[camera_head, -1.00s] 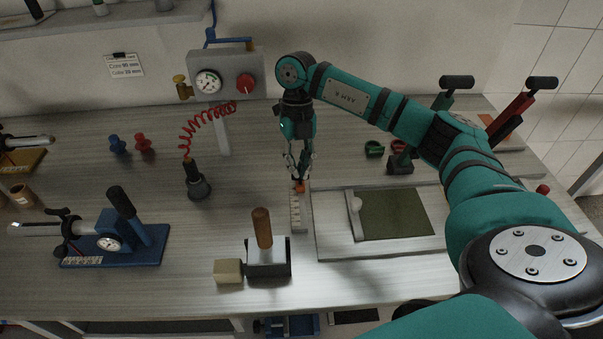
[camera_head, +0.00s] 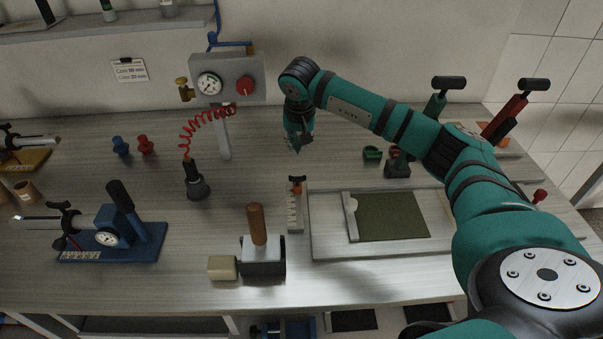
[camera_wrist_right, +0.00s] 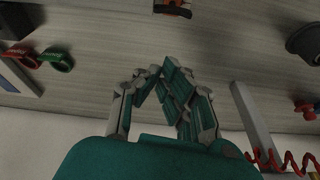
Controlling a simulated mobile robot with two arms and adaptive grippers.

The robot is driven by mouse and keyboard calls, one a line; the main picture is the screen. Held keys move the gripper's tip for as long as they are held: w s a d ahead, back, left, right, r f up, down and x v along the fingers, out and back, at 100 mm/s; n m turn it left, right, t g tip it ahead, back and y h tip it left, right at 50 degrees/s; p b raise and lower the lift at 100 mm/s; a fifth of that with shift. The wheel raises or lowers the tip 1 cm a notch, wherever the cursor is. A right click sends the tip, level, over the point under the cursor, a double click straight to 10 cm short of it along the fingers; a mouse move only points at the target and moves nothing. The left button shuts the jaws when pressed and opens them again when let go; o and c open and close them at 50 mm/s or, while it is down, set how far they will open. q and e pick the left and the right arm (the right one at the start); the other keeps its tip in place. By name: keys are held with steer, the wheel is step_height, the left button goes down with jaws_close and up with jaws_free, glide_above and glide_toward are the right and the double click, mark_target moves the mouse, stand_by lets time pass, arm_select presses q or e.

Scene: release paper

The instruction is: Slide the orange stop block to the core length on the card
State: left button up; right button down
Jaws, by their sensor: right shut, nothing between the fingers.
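The orange stop block (camera_head: 297,188) sits near the far end of a pale graduated rail (camera_head: 295,215) on the bench. A dark piece shows on top of it. My right gripper (camera_head: 297,150) is above and behind the block, apart from it, shut and empty. In the right wrist view my gripper (camera_wrist_right: 163,78) has its fingertips together, and the orange block (camera_wrist_right: 174,10) shows at the top edge, partly cut off. The card (camera_head: 130,70) hangs on the back wall; its small print is hard to read. My left gripper is not in view.
Right of the rail lies a pale board with a green mat (camera_head: 392,216). In front stands a wooden-handled block tool (camera_head: 258,240). At left is a blue-based device (camera_head: 110,240). A gauge panel (camera_head: 225,82) with a red coiled hose stands behind.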

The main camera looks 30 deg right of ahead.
mark_target(298, 188)
steer(key=shift+n, duration=0.8)
steer(key=x, duration=0.3)
steer(key=p+x, duration=0.1)
steer(key=x, duration=0.2)
steer(key=p+x, duration=0.1)
steer(key=x, duration=0.2)
steer(key=shift+w+d, duration=0.15)
steer(key=shift+w, duration=0.25)
steer(key=shift+f, duration=0.35)
steer(key=s, duration=0.1)
steer(key=s+a+p, duration=0.1)
steer(key=s+p, duration=0.1)
steer(key=shift+s+a+r, duration=0.1)
steer(key=shift+a+r, duration=0.05)
steer(key=shift+a, duration=0.2)
steer(key=shift+s+p, duration=0.1)
steer(key=shift+p, duration=0.2)
steer(key=shift+a, duration=0.1)
